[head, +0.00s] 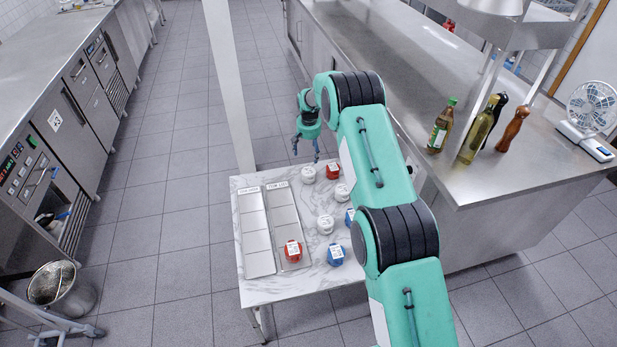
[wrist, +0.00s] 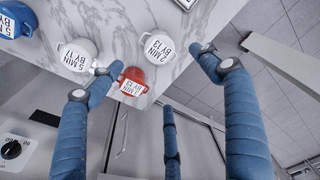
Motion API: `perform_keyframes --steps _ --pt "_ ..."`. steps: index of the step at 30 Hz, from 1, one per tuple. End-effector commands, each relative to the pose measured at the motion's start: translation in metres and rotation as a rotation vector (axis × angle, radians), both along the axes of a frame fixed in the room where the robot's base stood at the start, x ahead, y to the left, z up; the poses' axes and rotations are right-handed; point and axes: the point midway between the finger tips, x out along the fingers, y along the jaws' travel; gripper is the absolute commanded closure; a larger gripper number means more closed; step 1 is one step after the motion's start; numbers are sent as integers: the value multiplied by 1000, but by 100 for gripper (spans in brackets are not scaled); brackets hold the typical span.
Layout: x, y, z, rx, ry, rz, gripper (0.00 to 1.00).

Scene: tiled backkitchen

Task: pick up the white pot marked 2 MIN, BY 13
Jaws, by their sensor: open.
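The white pot marked 2 MIN, BY 13 (wrist: 155,46) stands on the marble-topped table, its label readable in the wrist view. In the head view it appears to be the white pot (head: 308,173) at the table's far edge. My gripper (head: 305,152) is open and empty above and beyond that edge. In the wrist view its blue fingers (wrist: 152,72) are spread wide, with the pot beyond their tips and not touched. A red pot (wrist: 132,82) is close beside it. A white pot marked BY 11 (wrist: 78,55) stands to the left.
Blue pots (head: 336,255) and another white pot (head: 325,224) stand nearer on the table (head: 310,282). Two steel trays (head: 255,232) lie at left, one bearing a red pot (head: 293,250). A pale post (head: 228,85) rises behind; a steel counter (head: 480,165) with bottles flanks the right.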

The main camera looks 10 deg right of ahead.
Motion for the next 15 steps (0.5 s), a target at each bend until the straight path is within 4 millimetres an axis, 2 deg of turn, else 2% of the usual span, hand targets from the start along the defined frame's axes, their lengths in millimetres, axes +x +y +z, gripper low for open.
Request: perform_keyframes --steps 1,3,6,15 --pt "2 -1 -12 0 4 -2 22" --pt "4 -1 -24 0 7 -4 22" --pt "6 -2 -35 1 10 -5 22" --pt "7 -2 -40 1 11 -6 22"
